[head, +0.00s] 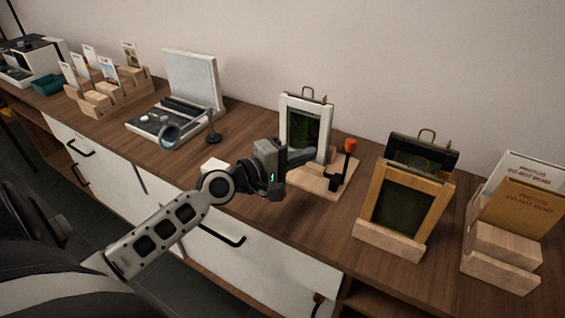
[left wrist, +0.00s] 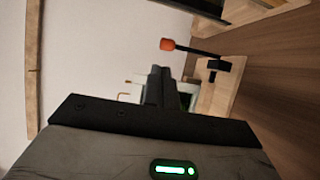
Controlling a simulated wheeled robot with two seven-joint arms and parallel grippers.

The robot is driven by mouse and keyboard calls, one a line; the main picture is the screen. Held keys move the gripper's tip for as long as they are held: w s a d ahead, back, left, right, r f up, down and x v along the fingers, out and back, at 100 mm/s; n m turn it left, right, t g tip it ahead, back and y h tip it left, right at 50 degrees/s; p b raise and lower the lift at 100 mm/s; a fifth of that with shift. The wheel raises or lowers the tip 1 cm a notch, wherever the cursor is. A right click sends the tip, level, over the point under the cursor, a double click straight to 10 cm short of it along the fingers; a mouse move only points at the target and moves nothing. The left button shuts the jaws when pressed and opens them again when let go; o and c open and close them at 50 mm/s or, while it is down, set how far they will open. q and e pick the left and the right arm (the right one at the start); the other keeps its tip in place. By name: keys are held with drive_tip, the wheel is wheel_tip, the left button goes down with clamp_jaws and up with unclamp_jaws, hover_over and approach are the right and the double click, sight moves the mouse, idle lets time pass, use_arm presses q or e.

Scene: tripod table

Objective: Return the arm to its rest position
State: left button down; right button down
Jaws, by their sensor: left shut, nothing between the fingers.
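My left arm reaches in from the left over the front of the wooden counter (head: 240,125) in the head view. My left gripper (head: 312,156) is shut and empty. It is in front of the white picture frame (head: 290,117), which stands upright on a wooden base (head: 322,182). The gripper covers part of this frame. In the left wrist view the dark shut fingers (left wrist: 160,85) point toward the frame, which is mostly hidden behind them. My right gripper is in neither view.
An orange-tipped lever (head: 349,146) stands right of the gripper; it also shows in the left wrist view (left wrist: 168,45). A wooden frame stand (head: 388,245) and photo envelopes (head: 522,205) are farther right. An open light box (head: 192,80) and card rack (head: 95,103) stand left.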

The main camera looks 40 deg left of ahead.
use_arm(q)
drive_tip(key=shift+r+b+v, duration=0.1)
drive_tip(key=shift+b+v, duration=0.1)
drive_tip(key=shift+v, duration=0.95)
drive_tip(key=shift+r+b+v, duration=0.15)
drive_tip(key=shift+b+v, duration=0.05)
drive_tip(key=shift+v, duration=0.95)
